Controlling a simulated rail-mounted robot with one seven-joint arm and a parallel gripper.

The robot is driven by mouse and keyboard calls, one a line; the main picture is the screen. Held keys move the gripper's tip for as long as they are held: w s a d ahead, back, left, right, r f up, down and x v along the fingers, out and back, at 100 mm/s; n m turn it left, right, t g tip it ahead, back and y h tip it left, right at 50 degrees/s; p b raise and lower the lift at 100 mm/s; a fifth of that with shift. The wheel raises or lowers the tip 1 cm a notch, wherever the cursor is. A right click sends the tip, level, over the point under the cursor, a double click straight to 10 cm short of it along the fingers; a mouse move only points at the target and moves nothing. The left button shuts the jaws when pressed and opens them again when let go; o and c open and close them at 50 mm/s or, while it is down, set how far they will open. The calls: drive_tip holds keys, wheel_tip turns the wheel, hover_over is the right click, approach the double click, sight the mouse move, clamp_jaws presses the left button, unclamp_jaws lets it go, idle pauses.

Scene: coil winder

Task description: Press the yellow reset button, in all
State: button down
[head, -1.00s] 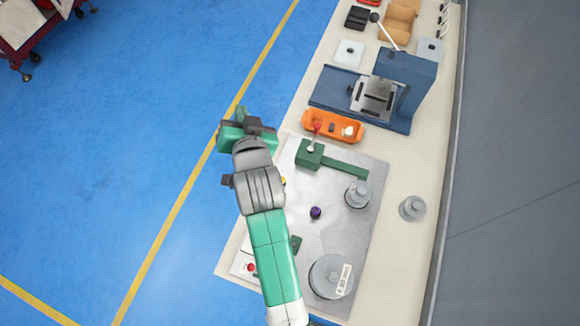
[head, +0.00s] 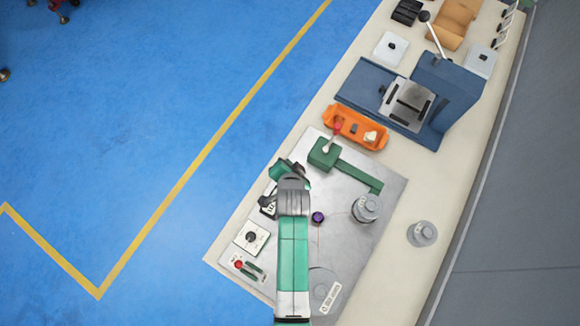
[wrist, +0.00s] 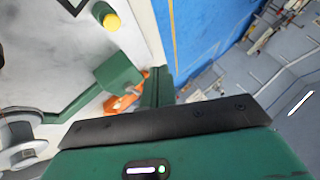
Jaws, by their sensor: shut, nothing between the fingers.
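The yellow reset button (wrist: 111,20) shows in the wrist view at the upper left, a round yellow cap on a dark green base. In the head view I cannot see it; my arm covers that part of the plate. My gripper (head: 281,169) is over the left edge of the metal plate in the head view. In the wrist view its shut, empty fingers (wrist: 158,86) show beyond the black bar of the hand, to the right of and below the button in the picture. They look apart from the button.
A purple-topped knob (head: 317,218) and a grey spool (head: 366,208) are to the right. A black-knob panel (head: 251,237) lies left of my arm.

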wheel_tip(320, 180, down, 9)
drive_tip(key=b, duration=0.7)
drive_tip(key=shift+r+b, duration=0.1)
drive_tip(key=shift+b, duration=0.25)
idle(1.5)
drive_tip(key=shift+f, duration=0.4)
drive_tip(key=shift+f+b, duration=0.5)
drive_tip(key=shift+b, duration=0.15)
idle(0.3)
drive_tip(key=shift+r, duration=0.15)
drive_tip(key=shift+r+p, duration=0.8)
drive_tip(key=shift+p, duration=0.1)
